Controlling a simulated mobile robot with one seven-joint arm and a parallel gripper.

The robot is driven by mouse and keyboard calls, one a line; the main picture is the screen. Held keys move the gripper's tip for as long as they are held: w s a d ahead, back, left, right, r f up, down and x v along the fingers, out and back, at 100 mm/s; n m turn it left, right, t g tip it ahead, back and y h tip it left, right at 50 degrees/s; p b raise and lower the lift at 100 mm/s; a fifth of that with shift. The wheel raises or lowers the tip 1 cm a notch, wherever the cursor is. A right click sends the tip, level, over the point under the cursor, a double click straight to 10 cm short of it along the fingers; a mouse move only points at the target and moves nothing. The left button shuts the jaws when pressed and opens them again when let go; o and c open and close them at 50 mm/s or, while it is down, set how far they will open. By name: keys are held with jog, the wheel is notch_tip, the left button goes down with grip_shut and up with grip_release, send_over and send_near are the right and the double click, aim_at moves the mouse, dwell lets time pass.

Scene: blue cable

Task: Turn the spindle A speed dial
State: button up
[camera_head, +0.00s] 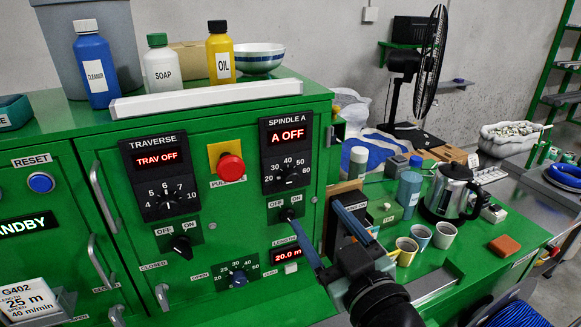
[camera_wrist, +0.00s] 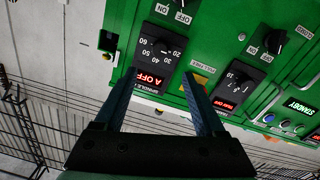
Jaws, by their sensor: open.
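The spindle A speed dial (camera_head: 289,174) is a black knob on a dark plate marked 20 to 60, on the green cabinet front. Its red display (camera_head: 288,134) reads A OFF. The spindle A OFF/ON switch (camera_head: 288,214) is just below, with one fingertip close to it in the picture. My gripper (camera_head: 313,208) is open and empty, below and right of the dial. In the wrist view, turned upside down, the dial (camera_wrist: 161,47) shows between the two spread fingers of my gripper (camera_wrist: 163,58). A gap to the panel seems to remain; contact is not visible.
The traverse dial (camera_head: 166,194) and red pull button (camera_head: 230,167) sit to the left. A length dial (camera_head: 238,278) is below. A white bar (camera_head: 210,99) and several bottles are on top. Cups and a kettle (camera_head: 451,191) stand on the right counter.

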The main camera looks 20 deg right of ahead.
aim_at(292, 180)
jog(key=w+p, duration=0.4)
jog(key=w, duration=0.6)
jog(key=shift+w+r, duration=0.15)
jog(key=shift+w, duration=0.15)
jog(key=shift+w+p, duration=0.4)
jog(key=shift+w, duration=0.35)
grip_shut()
